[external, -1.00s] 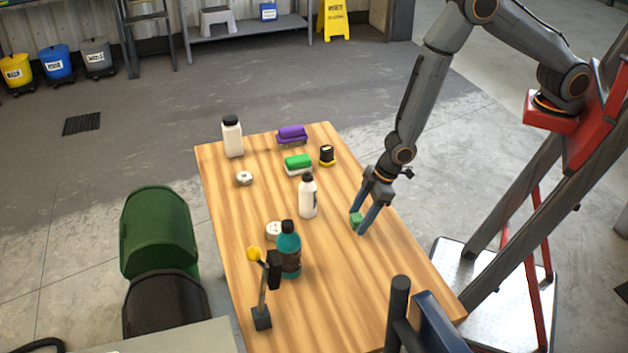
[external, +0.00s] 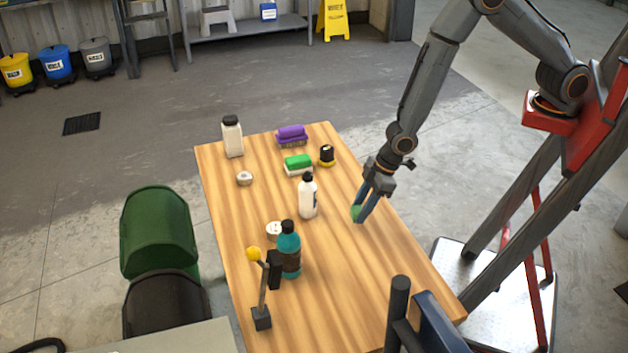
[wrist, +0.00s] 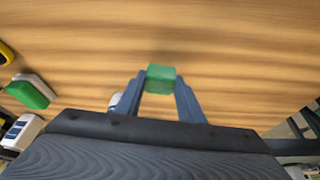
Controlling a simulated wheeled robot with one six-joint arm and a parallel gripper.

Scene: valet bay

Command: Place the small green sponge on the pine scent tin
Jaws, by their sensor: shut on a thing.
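The small green sponge (external: 356,213) is held between the fingertips of my gripper (external: 363,212), over the right side of the wooden table. In the wrist view the sponge (wrist: 161,79) sits squarely between the two blue-grey fingers, with bare wood beyond it. Two small round tins stand on the table: one (external: 244,178) at the far left, and one (external: 274,231) with a pale lid beside the teal bottle, which partly hides it. I cannot read which is the pine scent tin. Both are left of my gripper and apart from it.
A white bottle (external: 308,197) stands between my gripper and the tins. The teal bottle (external: 289,250) and a yellow-knobbed lever (external: 262,290) are nearer. Green (external: 298,164) and purple (external: 291,135) brushes, a black-yellow item (external: 327,155) and another white bottle (external: 232,137) stand farther back.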

